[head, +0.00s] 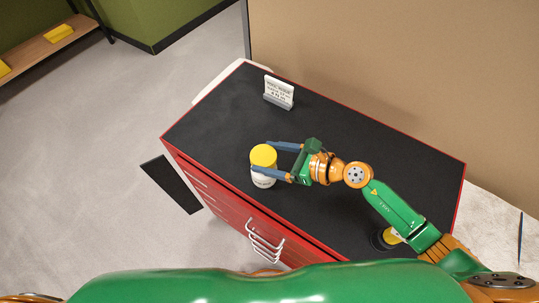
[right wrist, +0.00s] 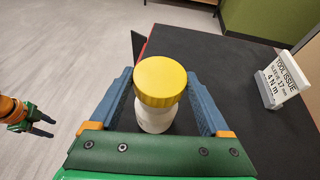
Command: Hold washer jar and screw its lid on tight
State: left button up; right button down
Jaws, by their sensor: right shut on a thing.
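The washer jar (head: 263,181) is white and stands upright near the left front edge of the black cabinet top. Its yellow lid (head: 264,156) sits level on its mouth; how tight it is cannot be told. My right gripper (head: 264,157) reaches in from the right and is shut on the jar, with one blue finger on each side. In the right wrist view the jar (right wrist: 154,118) and the lid (right wrist: 160,80) stand between the fingers. My left gripper (right wrist: 45,124) shows at the left of the right wrist view, away from the jar, empty with its fingers apart.
A small sign (head: 279,92) reading "TOOL ISSUE" stands at the back of the red cabinet's top (head: 340,135). A yellow-topped item (head: 392,236) with a dark base is partly hidden under my right arm. Drawer handles (head: 265,243) stick out in front.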

jog(key=shift+f+b, duration=0.9)
jog(key=shift+f, duration=0.1)
jog(key=shift+f, duration=0.1)
dwell(0.6)
grip_release()
jog(key=v, duration=0.8)
